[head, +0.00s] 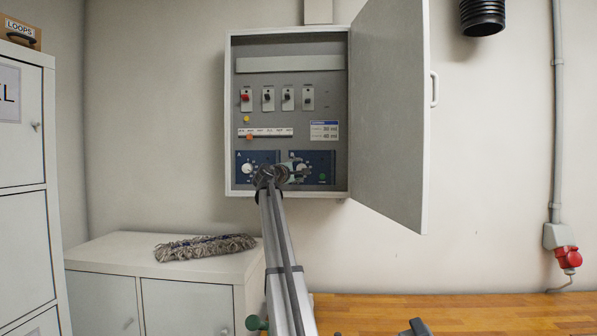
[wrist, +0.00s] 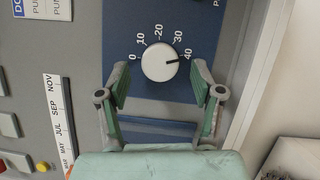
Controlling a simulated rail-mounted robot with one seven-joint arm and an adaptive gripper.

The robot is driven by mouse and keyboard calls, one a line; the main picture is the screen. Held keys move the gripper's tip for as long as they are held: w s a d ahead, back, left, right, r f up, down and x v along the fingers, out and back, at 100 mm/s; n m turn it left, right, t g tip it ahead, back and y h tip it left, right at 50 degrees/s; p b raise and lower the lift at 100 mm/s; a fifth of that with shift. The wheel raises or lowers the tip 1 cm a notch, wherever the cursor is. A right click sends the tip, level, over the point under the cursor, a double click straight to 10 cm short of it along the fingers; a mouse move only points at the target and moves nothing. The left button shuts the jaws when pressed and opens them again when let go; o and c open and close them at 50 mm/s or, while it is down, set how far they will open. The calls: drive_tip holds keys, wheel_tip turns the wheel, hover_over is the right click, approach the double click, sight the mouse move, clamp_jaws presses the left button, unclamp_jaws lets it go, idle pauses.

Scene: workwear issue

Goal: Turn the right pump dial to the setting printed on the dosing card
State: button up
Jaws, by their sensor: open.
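The right pump dial (wrist: 160,62) is a round white knob on a blue plate, with marks from 0 to 40. Its dark pointer line is at or close to the 40 mark. In the head view, the right dial (head: 303,168) is partly hidden by my gripper (head: 287,172). In the wrist view, my gripper (wrist: 161,74) is open, its green-padded fingers on either side of the knob, apart from it. The dosing card (head: 324,130) on the panel reads 30 ml above 40 ml; its smaller print is too small to read.
The left pump dial (head: 248,168) is on the plate marked A. Above are a month slider (head: 265,132) and several switches (head: 268,98). The cabinet door (head: 390,115) stands open at the right. A mop head (head: 205,247) lies on a low white cupboard (head: 120,250).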

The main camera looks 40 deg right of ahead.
drive_tip(key=v, duration=1)
drive_tip(key=shift+s+a, duration=0.15)
drive_tip(key=shift+a, duration=0.25)
